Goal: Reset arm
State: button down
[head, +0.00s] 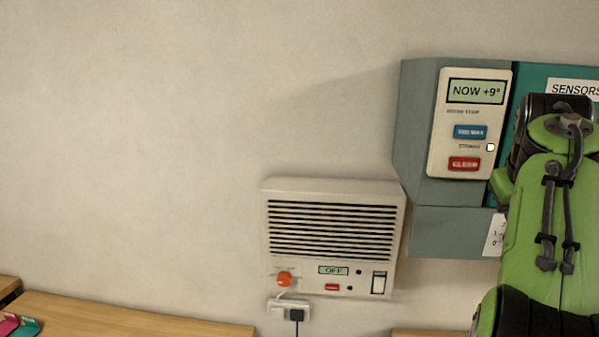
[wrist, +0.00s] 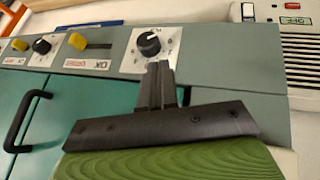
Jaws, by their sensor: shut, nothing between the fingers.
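My gripper (wrist: 160,72) shows in the wrist view with its two dark fingers together and nothing between them. The fingertips are just below a black rotary knob (wrist: 149,44) on a white dial plate, overlapping the plate's lower edge in the picture. I cannot tell whether they touch the panel. In the head view my green arm (head: 555,220) is at the right edge, in front of the grey and teal cabinet (head: 430,225). The gripper itself is hidden or out of frame there.
The cabinet bears a display panel (head: 470,125) reading "NOW +9°". In the wrist view there are yellow knobs (wrist: 77,41), another black knob (wrist: 41,46) and a black handle (wrist: 22,120). A vented wall unit (head: 335,230) reads "OFF". The wall at left is bare above a wooden surface (head: 130,315).

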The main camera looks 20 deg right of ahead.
jog(key=a+f+n+t+y+b, duration=0.1)
jog(key=a+f, duration=0.3)
jog(key=a, duration=0.4)
jog(key=w+a+f+n+y+b, duration=0.1)
jog(key=a+f, duration=0.3)
jog(key=a, duration=0.3)
jog(key=a+f+n+t+y+b, duration=0.1)
jog(key=a+f, duration=0.3)
jog(key=a, duration=0.4)
jog(key=s+a+f+n+y+b, duration=0.1)
jog(key=s+a+f, duration=0.4)
jog(key=f, duration=0.3)
jog(key=s+a+f+n+y+b, duration=0.1)
jog(key=s+a+f, duration=0.3)
jog(key=a+f, duration=0.4)
jog(key=shift+s+y+b, duration=0.4)
jog(key=shift+y+b, duration=0.1)
jog(key=shift+b, duration=0.1)
